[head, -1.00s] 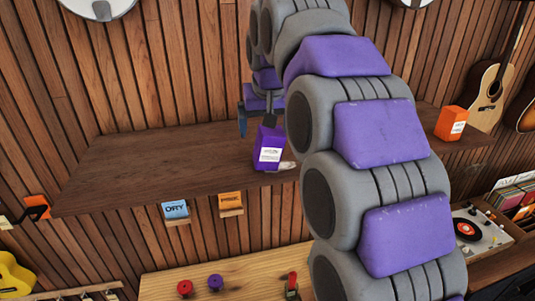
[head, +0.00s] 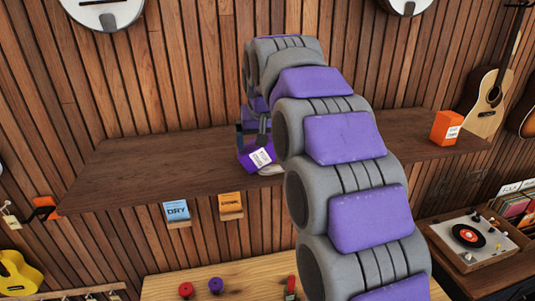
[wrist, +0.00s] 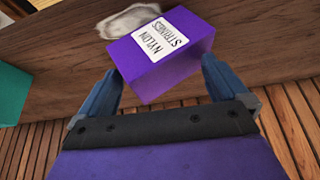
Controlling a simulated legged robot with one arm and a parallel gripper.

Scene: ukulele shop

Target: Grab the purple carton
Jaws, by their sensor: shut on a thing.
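The purple carton (head: 252,160) with a white label is tilted at the front of the long brown shelf (head: 150,170). In the wrist view the carton (wrist: 185,65) sits between the two blue fingers, its label reading "NYLON STRINGS". My gripper (wrist: 161,66) is shut on it, one finger at each side. In the head view my gripper (head: 254,132) is partly hidden by my arm. I cannot tell whether the carton touches the shelf.
A whitish flat thing (wrist: 130,19) lies beside the carton on the shelf. A teal thing (wrist: 12,95) shows at the left of the wrist view. An orange box (head: 446,128) stands at the shelf's right end. The shelf's left part is clear.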

